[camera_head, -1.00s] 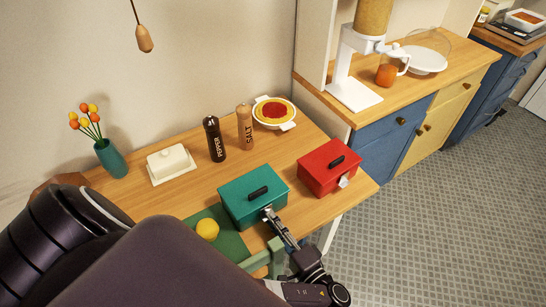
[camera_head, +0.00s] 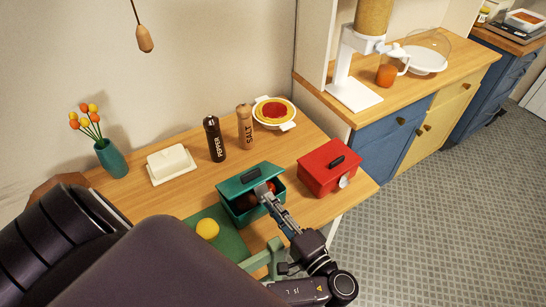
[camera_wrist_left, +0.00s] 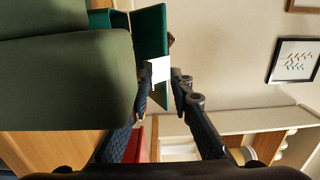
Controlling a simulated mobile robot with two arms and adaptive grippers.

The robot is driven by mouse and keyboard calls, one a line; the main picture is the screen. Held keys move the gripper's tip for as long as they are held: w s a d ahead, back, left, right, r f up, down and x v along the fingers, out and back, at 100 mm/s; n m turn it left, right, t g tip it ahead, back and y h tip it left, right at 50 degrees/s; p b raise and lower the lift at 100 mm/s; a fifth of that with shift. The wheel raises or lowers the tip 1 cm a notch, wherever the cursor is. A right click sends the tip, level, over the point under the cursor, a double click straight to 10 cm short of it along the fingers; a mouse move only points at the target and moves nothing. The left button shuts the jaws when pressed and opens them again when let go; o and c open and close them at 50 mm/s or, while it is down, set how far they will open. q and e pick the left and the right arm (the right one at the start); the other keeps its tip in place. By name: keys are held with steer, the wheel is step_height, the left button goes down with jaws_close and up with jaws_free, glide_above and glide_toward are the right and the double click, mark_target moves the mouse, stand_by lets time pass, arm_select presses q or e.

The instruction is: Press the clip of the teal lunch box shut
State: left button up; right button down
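The teal lunch box (camera_head: 240,213) stands on the wooden table with its lid (camera_head: 243,181) raised at the front. Dark and red contents show in the gap. My left gripper (camera_head: 264,190) is at the lid's front edge. The clip is hidden by the gripper in the head view. My right gripper is not in view.
A red lunch box (camera_head: 318,174) stands close on the right. A yellow fruit (camera_head: 207,228) lies on a green mat (camera_head: 230,240) at the left. Pepper mill (camera_head: 215,139), salt mill (camera_head: 245,127), pie dish (camera_head: 288,126) and butter dish (camera_head: 172,178) stand behind. Bare tabletop lies between.

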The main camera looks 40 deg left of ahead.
arm_select(q)
steer(key=v, duration=0.9)
steer(key=shift+r, duration=0.3)
stand_by(0.6)
steer(key=shift+d, duration=0.1)
steer(key=shift+s+f, duration=0.1)
stand_by(0.4)
